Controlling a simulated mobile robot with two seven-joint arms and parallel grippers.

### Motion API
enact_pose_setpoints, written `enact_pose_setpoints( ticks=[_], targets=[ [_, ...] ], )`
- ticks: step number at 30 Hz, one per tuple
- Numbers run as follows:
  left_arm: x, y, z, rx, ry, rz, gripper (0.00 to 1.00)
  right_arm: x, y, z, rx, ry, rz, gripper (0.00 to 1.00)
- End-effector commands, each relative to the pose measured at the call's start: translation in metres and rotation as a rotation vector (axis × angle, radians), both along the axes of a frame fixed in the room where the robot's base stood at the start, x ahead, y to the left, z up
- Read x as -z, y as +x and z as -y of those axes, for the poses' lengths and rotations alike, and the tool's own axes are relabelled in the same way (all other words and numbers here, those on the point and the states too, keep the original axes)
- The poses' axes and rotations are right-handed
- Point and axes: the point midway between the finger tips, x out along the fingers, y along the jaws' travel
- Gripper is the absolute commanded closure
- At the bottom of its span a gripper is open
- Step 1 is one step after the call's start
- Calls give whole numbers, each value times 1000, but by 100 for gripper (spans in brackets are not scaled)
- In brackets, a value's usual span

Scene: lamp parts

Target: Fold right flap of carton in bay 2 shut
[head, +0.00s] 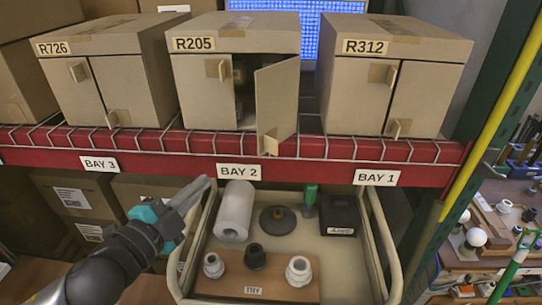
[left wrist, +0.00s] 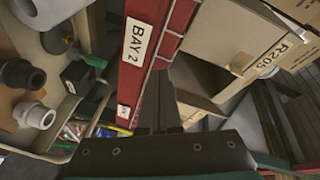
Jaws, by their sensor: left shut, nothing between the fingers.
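The carton R205 (head: 236,35) stands on the red shelf above the BAY 2 label (head: 239,171). Its right flap (head: 277,100) is swung out toward me, with a small tab low on it, and a dark gap shows behind it. Its left flap (head: 205,92) looks shut. My left gripper (head: 207,184) is shut and empty, below the shelf's front and left of the BAY 2 label, apart from the flap. In the left wrist view the carton (left wrist: 222,40) appears turned, above and right of the gripper's fingers (left wrist: 158,85). My right gripper is not in view.
Carton R726 (head: 105,50) stands left and carton R312 (head: 390,60) right on the wire-decked shelf. Below is a tray cart (head: 340,262) with a white roll (head: 235,211) and lamp parts. A green-and-yellow post (head: 492,125) stands at the right.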

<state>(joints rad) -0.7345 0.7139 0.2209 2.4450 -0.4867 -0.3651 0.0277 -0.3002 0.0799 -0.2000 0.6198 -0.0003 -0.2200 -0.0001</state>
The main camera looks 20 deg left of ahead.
Motion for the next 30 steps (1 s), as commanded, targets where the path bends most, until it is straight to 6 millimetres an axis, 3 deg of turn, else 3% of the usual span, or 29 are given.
enact_pose_setpoints(
  ticks=[4, 10, 17, 30],
  targets=[
    [-36, -4, 42, 281, 196, 130, 100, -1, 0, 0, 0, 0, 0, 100],
    [-51, -21, 82, 543, 355, 211, 100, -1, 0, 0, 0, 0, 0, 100],
    [-52, -25, 95, 617, 395, 231, 100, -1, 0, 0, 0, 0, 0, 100],
    [-53, -1, 113, 611, 391, 233, 100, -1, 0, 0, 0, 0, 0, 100]
  ],
)
